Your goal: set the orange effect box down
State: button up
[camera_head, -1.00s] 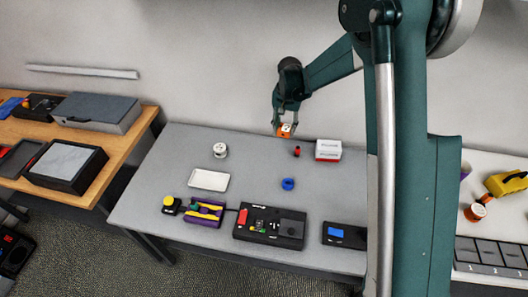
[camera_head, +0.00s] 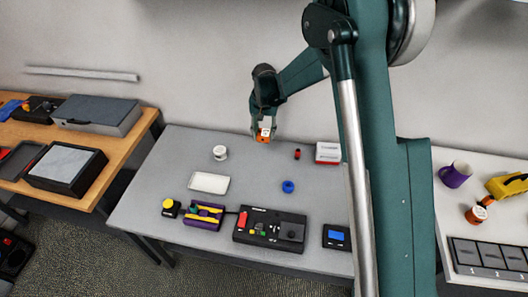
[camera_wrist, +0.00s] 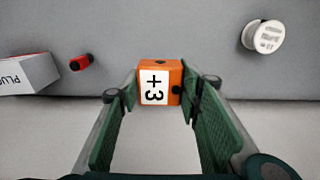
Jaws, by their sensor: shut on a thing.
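In the head view the box appears over the back part of the grey table (camera_head: 150,190). I cannot tell its exact height above the surface.
A white spool (camera_head: 220,152) stands left of my gripper, also in the wrist view (camera_wrist: 264,36). A small red item (camera_head: 297,154) and a white-and-red box (camera_head: 327,152) are to the right. A white tray (camera_head: 209,183), blue ring (camera_head: 288,186) and black device (camera_head: 270,231) lie nearer the front.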

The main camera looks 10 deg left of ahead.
send_over(264, 153)
jog(key=shift+f, duration=2.95)
jog(key=shift+f+b, duration=0.1)
jog(key=shift+b, duration=0.2)
jog(key=shift+f, duration=1.75)
jog(key=shift+f+b, duration=0.15)
jog(key=shift+b, duration=0.15)
jog(key=o, duration=1)
jog(key=shift+c, duration=0.2)
jog(key=shift+r, duration=0.2)
notch_tip(264, 153, up, 12)
jog(key=shift+f+p, duration=0.1)
jog(key=shift+p, duration=0.6)
